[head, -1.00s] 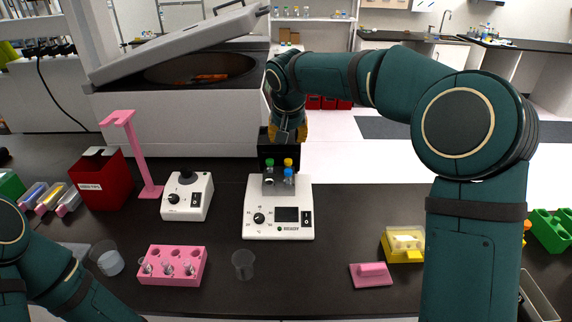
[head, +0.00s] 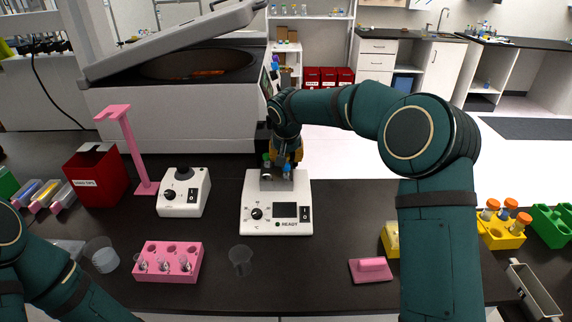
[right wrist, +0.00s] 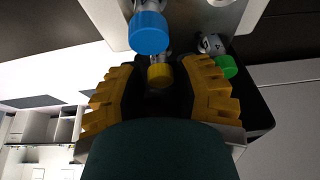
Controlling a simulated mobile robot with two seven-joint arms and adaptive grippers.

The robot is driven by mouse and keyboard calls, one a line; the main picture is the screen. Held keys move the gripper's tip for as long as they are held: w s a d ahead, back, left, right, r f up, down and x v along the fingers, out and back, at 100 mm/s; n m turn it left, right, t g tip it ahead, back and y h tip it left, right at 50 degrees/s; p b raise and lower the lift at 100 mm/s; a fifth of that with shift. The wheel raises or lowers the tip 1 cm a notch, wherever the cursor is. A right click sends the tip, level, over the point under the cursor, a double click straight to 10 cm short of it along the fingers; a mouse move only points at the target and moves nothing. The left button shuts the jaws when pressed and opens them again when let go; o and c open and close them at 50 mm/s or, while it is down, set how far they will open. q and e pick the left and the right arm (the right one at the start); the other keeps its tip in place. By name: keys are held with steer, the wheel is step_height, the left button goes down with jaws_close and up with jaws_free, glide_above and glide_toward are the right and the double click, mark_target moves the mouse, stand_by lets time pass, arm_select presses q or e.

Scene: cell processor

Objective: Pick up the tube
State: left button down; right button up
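Several capped tubes stand in the metal block of a white heater (head: 258,226). The green-capped tube (head: 267,161) and blue-capped tube (head: 287,168) show in the head view. The right wrist view shows the blue cap (right wrist: 148,33), the green cap (right wrist: 226,66) and a yellow-capped tube (right wrist: 160,75). My right gripper (right wrist: 160,82) is open just behind the block, its yellow fingers on either side of the yellow cap, with small gaps visible. In the head view the gripper (head: 288,150) partly hides the tubes. Only part of my left arm shows; its gripper is out of view.
A white knob device (head: 185,192), pink tube rack (head: 168,262), clear cup (head: 240,260) and pink block (head: 371,270) surround the heater. An open-lidded centrifuge (head: 175,115) stands behind left. A yellow rack with orange-capped tubes (head: 502,232) is at right. Bench between is clear.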

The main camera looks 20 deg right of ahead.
steer(key=c, duration=0.4)
steer(key=shift+c, duration=0.3)
steer(key=shift+r, duration=0.15)
